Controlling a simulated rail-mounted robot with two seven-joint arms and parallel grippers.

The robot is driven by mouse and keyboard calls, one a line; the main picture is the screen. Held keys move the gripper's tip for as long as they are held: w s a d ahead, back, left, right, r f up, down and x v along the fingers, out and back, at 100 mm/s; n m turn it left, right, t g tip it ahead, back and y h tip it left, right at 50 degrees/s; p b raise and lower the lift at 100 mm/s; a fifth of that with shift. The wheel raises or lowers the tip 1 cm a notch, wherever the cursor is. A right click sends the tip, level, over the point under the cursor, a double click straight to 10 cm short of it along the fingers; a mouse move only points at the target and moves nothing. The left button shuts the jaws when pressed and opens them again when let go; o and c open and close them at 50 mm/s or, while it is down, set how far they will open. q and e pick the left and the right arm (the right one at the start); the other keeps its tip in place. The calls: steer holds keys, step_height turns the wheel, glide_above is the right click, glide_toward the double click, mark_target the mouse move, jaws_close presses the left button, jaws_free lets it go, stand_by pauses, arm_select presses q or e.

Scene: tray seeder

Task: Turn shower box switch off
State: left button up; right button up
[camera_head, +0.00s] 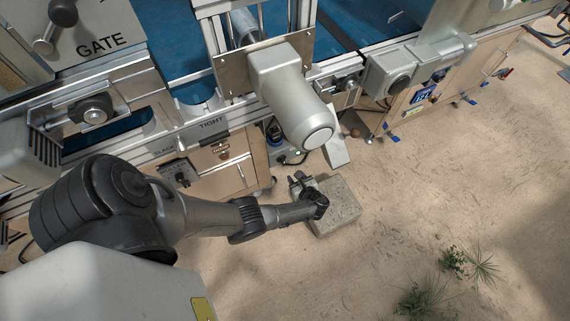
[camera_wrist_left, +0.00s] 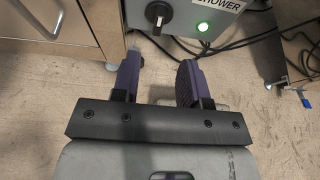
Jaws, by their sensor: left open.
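The shower box (camera_wrist_left: 182,22) is a grey box with a SHOWER label at the top of the left wrist view. Its black rotary switch (camera_wrist_left: 158,14) sits on the left of the face, with the handle roughly upright. In the head view the lit lamp (camera_head: 298,153) shows below the large grey motor, and most of the box is hidden. My left gripper (camera_wrist_left: 159,72) is open and empty, its two purple-padded fingers pointing toward the box, apart from the switch. It also shows in the head view (camera_head: 299,182).
A wooden cabinet (camera_wrist_left: 62,28) with a metal handle stands left of the box. Black cables (camera_wrist_left: 265,38) hang at its right. A concrete block (camera_head: 338,205) lies on the floor by my gripper. The grey motor (camera_head: 290,95) overhangs the box. Sandy floor at right is largely clear.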

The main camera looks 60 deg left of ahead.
mark_target(284, 162)
arm_select(q)
steer(key=b+x, duration=0.4)
steer(key=x, duration=0.5)
steer(key=shift+f, duration=0.1)
steer(key=shift+b+x, duration=0.3)
steer(key=shift+x, duration=0.6)
steer(key=shift+c, duration=0.3)
steer(key=shift+s, duration=0.1)
jaws_close()
